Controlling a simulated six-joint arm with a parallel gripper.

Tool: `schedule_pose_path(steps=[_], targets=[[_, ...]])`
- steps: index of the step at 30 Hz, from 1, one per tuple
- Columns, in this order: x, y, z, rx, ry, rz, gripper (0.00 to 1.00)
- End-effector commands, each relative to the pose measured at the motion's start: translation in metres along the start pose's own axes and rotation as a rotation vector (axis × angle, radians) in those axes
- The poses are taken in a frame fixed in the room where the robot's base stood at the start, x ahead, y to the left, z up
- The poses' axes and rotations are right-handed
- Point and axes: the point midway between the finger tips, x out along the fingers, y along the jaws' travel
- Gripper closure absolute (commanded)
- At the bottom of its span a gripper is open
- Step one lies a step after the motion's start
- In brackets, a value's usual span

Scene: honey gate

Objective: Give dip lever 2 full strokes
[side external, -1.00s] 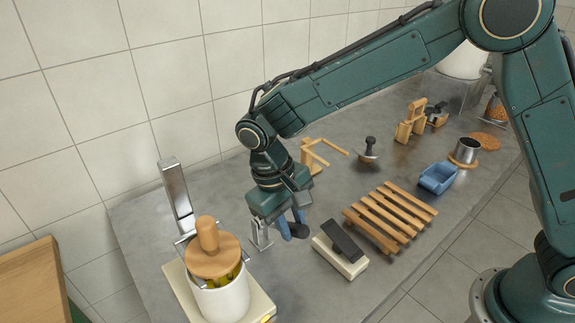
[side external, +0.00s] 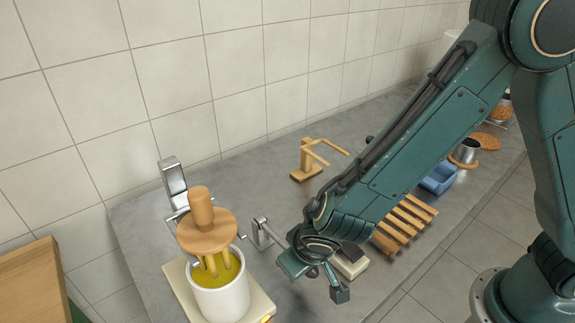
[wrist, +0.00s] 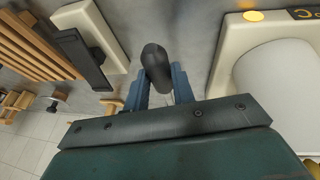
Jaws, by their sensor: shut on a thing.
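The dip lever's black grip (wrist: 156,62) sits between the blue fingers of my gripper (wrist: 161,82) in the wrist view, and the gripper is shut on it. The white pot (side external: 222,298) stands on a cream base at lower left, with yellow liquid inside. A round wooden plate with a knob (side external: 207,234) is raised above the pot, its pegs showing below it.
A cream block with a black pedal (wrist: 85,58) and a slatted wooden rack (side external: 405,222) lie close to my gripper. A small wooden stand (side external: 308,165) and a blue tray (side external: 440,178) are farther back. The tiled wall bounds the far side.

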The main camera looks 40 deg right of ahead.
Motion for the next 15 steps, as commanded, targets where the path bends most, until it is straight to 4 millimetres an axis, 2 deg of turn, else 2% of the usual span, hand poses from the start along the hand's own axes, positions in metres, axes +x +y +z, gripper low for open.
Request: schedule_pose_path(steps=[2, 3, 6, 15], targets=[[-0.0026, -0.0064, -0.0029, -0.002, 0.004, -0.020, 1.00], [-0.0027, -0.0063, -0.0032, -0.002, 0.005, -0.020, 0.69], [-0.0025, -0.0054, -0.0031, -0.002, 0.004, -0.017, 0.53], [-0.0021, -0.0027, -0.0024, -0.001, 0.001, -0.010, 0.53]])
